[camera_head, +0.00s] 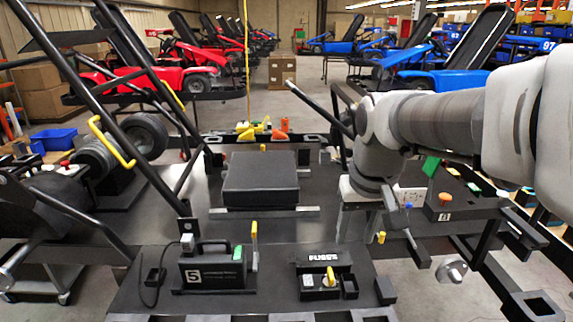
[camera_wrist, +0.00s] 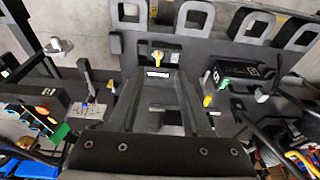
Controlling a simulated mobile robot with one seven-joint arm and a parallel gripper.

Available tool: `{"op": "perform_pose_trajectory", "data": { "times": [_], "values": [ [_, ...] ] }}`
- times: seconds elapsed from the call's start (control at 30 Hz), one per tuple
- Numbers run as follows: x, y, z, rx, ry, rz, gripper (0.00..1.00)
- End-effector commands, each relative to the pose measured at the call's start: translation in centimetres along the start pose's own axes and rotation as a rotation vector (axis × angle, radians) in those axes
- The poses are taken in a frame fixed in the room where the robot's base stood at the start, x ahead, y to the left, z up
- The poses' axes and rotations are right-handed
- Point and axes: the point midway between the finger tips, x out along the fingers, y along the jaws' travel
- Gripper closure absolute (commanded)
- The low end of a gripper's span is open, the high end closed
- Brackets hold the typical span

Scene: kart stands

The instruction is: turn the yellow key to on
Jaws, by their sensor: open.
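The yellow key (camera_head: 330,276) stands on a round pale base on a small black box labelled FUSES (camera_head: 305,267), at the front of the black deck. In the wrist view the key (camera_wrist: 157,57) shows as a small yellow handle just past the FUSES label. I cannot read any on or off marking beside it. My gripper (camera_wrist: 163,88) is open and empty, its two dark fingers reaching toward the box with a gap between them. In the head view my gripper (camera_head: 362,215) hangs above the deck, behind and right of the key, apart from it.
Left of the key stands a black box marked 5 (camera_head: 212,270) with a handle and green button, beside a yellow-tipped lever (camera_head: 254,245). A metal knob (camera_head: 452,270) is at the right. A black padded seat (camera_head: 260,180) lies behind. Slanting black bars (camera_head: 125,145) rise at the left.

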Motion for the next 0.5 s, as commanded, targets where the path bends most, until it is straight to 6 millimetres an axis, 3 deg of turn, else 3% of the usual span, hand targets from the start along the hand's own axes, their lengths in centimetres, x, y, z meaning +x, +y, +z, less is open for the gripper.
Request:
{"op": "perform_pose_trajectory", "data": {
  "times": [0.2,0.5],
  "values": [
    [3.5,0.0,-5.2,0.000,-0.100,0.000,0.51],
    [9.2,0.0,-10.0,0.000,-0.214,0.000,0.51]
  ]
}}
